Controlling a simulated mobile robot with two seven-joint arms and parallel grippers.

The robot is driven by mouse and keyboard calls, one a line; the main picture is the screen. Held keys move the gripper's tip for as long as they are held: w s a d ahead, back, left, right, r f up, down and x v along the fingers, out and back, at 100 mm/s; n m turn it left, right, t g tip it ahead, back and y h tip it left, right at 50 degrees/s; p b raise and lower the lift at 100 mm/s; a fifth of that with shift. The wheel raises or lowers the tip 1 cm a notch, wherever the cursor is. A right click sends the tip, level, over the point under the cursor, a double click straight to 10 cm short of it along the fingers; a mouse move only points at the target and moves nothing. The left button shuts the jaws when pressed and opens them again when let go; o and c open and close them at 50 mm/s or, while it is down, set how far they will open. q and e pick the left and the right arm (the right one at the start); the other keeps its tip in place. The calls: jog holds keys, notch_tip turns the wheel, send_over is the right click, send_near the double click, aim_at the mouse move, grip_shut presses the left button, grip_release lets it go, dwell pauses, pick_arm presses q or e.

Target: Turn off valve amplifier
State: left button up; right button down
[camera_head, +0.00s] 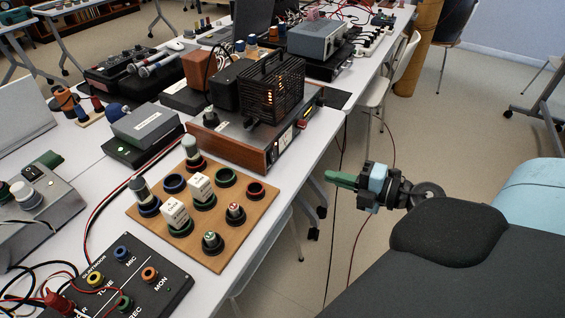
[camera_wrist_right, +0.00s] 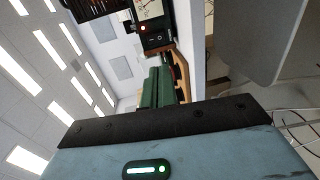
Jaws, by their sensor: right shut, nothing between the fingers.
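The valve amplifier (camera_head: 228,146) stands on the white table, with wooden side panels and a black slatted cage (camera_head: 272,88) through which orange glow shows. Its front faces right, with a pale lit meter (camera_head: 285,138) and a small red-lit part (camera_head: 303,125). In the right wrist view, the meter (camera_wrist_right: 149,8), a small red light (camera_wrist_right: 144,28) and a black switch (camera_wrist_right: 157,40) are at the top. My right gripper (camera_head: 332,178) has green fingers, shut and empty, off the table edge to the right of the amplifier and apart from it. The fingers (camera_wrist_right: 160,88) also show in the wrist view. My left gripper is out of view.
A wooden board (camera_head: 217,262) with several knobs and sockets lies in front of the amplifier. A black connector box (camera_head: 150,285) is nearer. A grey box (camera_head: 146,124) stands left; a grey device (camera_head: 314,40) stands behind. Open floor lies right of the table, with cables hanging at its edge.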

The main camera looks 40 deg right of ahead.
aim_at(273, 161)
jog(key=shift+w, duration=0.1)
jog(key=p+x, duration=0.1)
jog(key=x, duration=1.3)
